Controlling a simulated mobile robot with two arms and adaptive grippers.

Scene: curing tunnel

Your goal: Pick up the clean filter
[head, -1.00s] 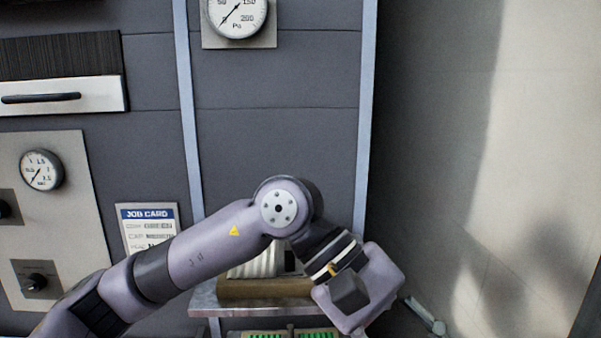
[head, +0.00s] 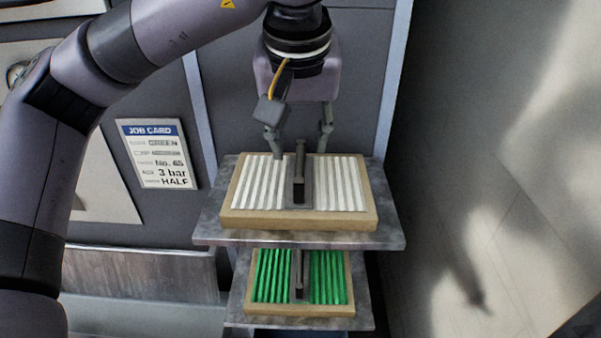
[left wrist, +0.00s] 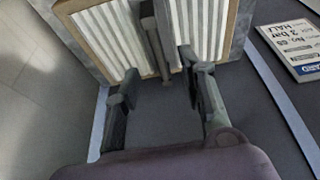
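The clean filter (head: 240,206) is a white pleated panel in a tan frame, lying flat on the upper grey shelf. A dark raised handle bar (head: 299,178) runs across its middle. My left gripper (head: 298,150) is above the filter's far side, fingers pointing down, one on each side of the handle's line. It is open and empty. In the left wrist view, the handle (left wrist: 156,45) lies ahead of the gap between the fingertips (left wrist: 160,75), and the white pleats (left wrist: 103,40) show on both sides. My right gripper is not in view.
A second filter with green pleats (head: 327,275) lies on the lower shelf (head: 236,300), directly below. A job card (head: 158,155) hangs on the dark wall at left, reading No. 65, 3 bar, HALF. A pale wall stands at right.

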